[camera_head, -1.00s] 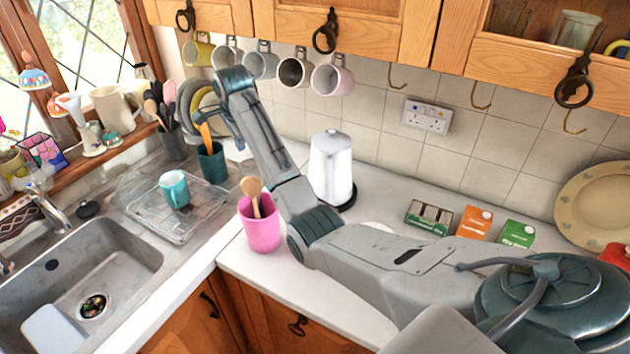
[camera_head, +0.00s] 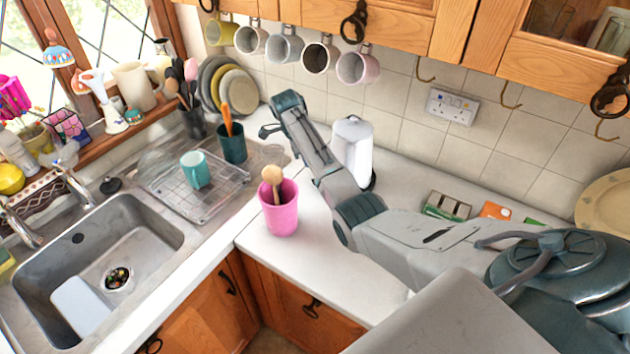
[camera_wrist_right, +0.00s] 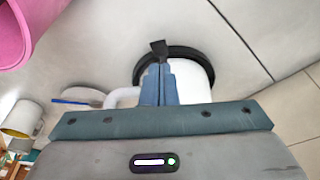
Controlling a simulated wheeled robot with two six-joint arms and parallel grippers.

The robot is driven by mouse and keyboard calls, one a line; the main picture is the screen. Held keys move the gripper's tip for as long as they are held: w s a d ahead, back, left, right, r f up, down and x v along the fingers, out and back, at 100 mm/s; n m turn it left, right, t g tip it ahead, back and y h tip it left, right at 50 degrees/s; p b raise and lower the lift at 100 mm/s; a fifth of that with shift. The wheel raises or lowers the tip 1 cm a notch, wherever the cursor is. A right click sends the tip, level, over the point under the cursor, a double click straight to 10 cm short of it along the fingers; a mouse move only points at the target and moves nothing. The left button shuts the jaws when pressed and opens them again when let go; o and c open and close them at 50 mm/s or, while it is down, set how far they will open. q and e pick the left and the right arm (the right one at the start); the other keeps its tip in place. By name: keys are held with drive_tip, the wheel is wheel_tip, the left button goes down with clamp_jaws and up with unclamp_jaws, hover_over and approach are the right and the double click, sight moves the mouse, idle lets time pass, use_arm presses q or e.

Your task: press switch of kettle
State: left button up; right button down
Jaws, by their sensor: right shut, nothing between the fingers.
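The white kettle (camera_head: 354,150) stands upright on a black base on the counter, near the tiled wall. In the head view my right forearm covers its left side, and I cannot make out its switch. My right gripper (camera_head: 266,131) is left of the kettle, above the counter. In the right wrist view the gripper (camera_wrist_right: 160,62) is shut and empty, in front of the white kettle (camera_wrist_right: 195,85); the kettle's handle is at the left. A small dark piece shows at the fingertips. I cannot tell whether it is the switch or whether they touch. My left gripper is not in view.
A pink cup (camera_head: 279,210) with wooden spoons stands near the counter corner. Mugs (camera_head: 320,56) hang above. The sink (camera_head: 95,265) and a drying rack (camera_head: 200,190) are at the left. Small boxes (camera_head: 447,205) lie right of the kettle. The front counter is clear.

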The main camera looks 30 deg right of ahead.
drive_tip(key=b+x, duration=0.1)
drive_tip(key=x, duration=0.5)
drive_tip(key=shift+b, duration=0.3)
drive_tip(key=shift+s+f+b, duration=0.1)
drive_tip(key=shift+f+b, duration=0.2)
